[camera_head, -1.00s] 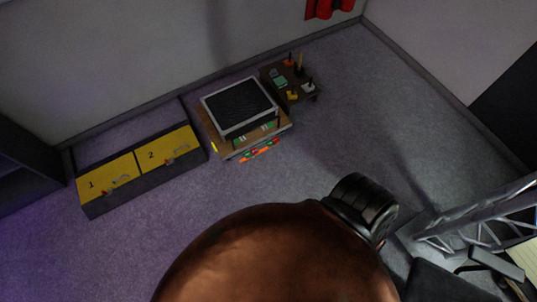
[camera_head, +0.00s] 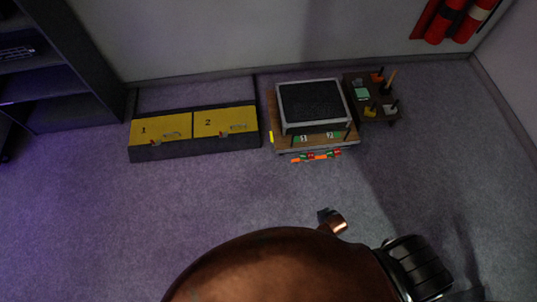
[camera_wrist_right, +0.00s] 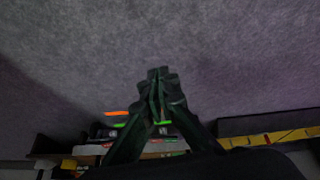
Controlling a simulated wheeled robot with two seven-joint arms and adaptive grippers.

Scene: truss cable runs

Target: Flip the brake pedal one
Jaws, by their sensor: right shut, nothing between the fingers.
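The pedal unit is a long dark box on the floor with two yellow panels. The yellow panel marked 1 (camera_head: 145,129) is on the left, with a small grey lever (camera_head: 172,134) and an orange-red bit at its front. The panel marked 2 (camera_head: 208,122) is beside it on the right and has a similar lever. Whether either pedal is flipped is too small to tell. My right gripper (camera_wrist_right: 158,76) is shut and empty in the wrist view, over bare floor and apart from the pedals. A yellow strip shows at lower right there. My left gripper is not in view.
A wooden stand with a dark framed top (camera_head: 312,103) and coloured pieces at its front stands right of the pedals. A small brown rack (camera_head: 374,116) is beside it. Dark shelves (camera_head: 72,85) stand at left, red cylinders (camera_head: 447,25) at upper right. The floor in front is clear.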

